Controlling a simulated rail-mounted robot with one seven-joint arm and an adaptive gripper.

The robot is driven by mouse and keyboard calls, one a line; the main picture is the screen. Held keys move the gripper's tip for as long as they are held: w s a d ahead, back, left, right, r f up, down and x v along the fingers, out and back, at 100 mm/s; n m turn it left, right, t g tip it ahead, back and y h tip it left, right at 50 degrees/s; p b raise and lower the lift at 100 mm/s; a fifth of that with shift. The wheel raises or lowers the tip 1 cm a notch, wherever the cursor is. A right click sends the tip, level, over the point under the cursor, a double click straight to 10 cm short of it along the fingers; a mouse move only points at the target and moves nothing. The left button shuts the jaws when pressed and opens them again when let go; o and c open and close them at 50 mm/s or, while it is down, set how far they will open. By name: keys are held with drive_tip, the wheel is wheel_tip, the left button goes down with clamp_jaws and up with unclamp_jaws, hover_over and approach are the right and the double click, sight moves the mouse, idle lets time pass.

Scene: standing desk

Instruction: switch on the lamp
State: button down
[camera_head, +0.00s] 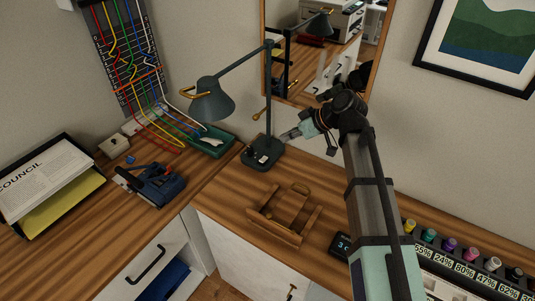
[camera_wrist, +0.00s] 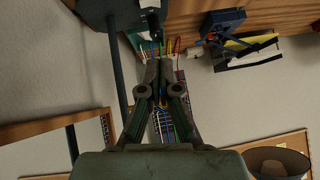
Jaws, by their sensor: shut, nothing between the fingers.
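The dark grey desk lamp (camera_head: 212,103) stands at the back corner of the desk, with its shade to the left and no glow visible. Its base (camera_head: 260,163) bears small light and dark parts on top; I cannot tell their setting. My gripper (camera_head: 284,136) is shut and empty, just right of the lamp post and above the base's back right edge. In the wrist view my gripper (camera_wrist: 160,62) points toward the base (camera_wrist: 88,10) at the top. The lamp post (camera_wrist: 117,85) runs left of the fingers there. Whether the fingertips touch the lamp is unclear.
A wooden holder (camera_head: 283,216) lies in front of the base. A blue device (camera_head: 155,185), a green tray (camera_head: 210,143) and a paper tray (camera_head: 50,185) are to the left. Cables hang from a wall panel (camera_head: 118,50). A mirror (camera_head: 325,45) is behind. Colourful bottles (camera_head: 448,243) stand right.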

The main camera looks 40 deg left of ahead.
drive_tip(key=p, duration=0.2)
hover_over(263, 159)
drive_tip(key=d, duration=0.1)
wheel_tip(263, 159, down, 7)
drive_tip(key=shift+d, duration=0.15)
drive_tip(key=shift+s+d+f+p, duration=0.1)
drive_tip(key=shift+f+p, duration=0.1)
drive_tip(key=shift+f, duration=0.4)
drive_tip(key=shift+s+d+f+p, duration=0.1)
drive_tip(key=shift+f+p, duration=0.1)
drive_tip(key=shift+f, duration=0.35)
drive_tip(key=shift+s+a+f, duration=0.1)
drive_tip(key=shift+f, duration=0.75)
